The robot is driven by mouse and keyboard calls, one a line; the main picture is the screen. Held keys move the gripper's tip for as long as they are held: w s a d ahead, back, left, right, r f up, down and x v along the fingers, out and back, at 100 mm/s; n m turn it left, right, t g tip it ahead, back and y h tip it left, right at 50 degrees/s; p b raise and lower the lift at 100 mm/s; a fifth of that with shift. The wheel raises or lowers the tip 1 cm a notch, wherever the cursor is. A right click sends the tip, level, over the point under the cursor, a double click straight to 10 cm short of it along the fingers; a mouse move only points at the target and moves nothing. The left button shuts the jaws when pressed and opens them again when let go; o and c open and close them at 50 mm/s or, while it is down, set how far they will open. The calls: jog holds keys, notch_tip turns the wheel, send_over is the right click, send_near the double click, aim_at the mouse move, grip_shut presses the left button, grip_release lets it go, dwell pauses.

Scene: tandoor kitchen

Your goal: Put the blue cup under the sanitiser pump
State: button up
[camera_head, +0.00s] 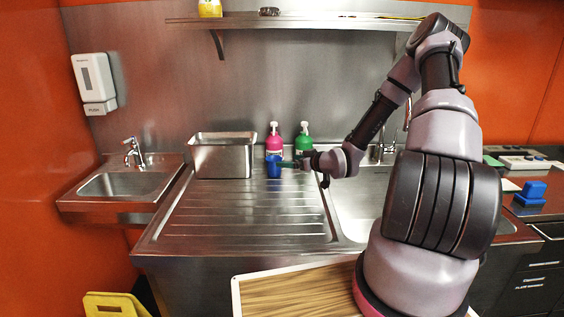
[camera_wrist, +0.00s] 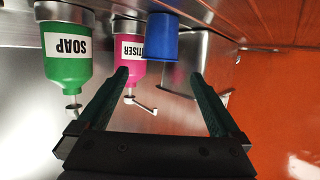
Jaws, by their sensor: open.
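The blue cup (camera_head: 273,170) stands upright on the steel drainboard, in front of the pink sanitiser bottle (camera_head: 275,145). The wrist view is upside down; there the cup (camera_wrist: 178,42) overlaps the pink bottle (camera_wrist: 128,48), whose label reads partly "TISER", and the pump nozzle (camera_wrist: 145,107) shows clear of the cup. My gripper (camera_head: 288,164) is to the right of the cup, low over the drainboard. In the wrist view my gripper (camera_wrist: 158,74) is open, its fingers apart with nothing between them; the cup is just beyond the tips. Whether the cup is directly under the nozzle I cannot tell.
A green soap bottle (camera_head: 303,143) stands right of the pink one, behind my gripper. A steel container (camera_head: 222,157) stands left of the cup. A sink basin (camera_head: 357,198) is to the right. The drainboard's front (camera_head: 235,220) is clear.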

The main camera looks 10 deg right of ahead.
jog(key=shift+v, duration=0.85)
jog(key=s+d+r+m+g+h, duration=0.25)
jog(key=s+r+h, duration=0.2)
jog(key=r, duration=0.55)
jog(key=s+d+r+m+g+h, duration=0.2)
jog(key=s+d+r+h, duration=0.15)
jog(key=s+r, duration=0.45)
jog(key=s+a+r+m+y, duration=0.1)
jog(key=s+a+r+m, duration=0.1)
jog(key=s+r, duration=0.5)
jog(key=s+a+r+m+g+y, duration=0.1)
jog(key=s+a+r+m+y, duration=0.1)
jog(key=s+r, duration=0.6)
jog(key=s+a+m, duration=0.1)
jog(key=s, duration=0.4)
jog(key=shift+a+m, duration=0.35)
jog(key=shift+a, duration=0.05)
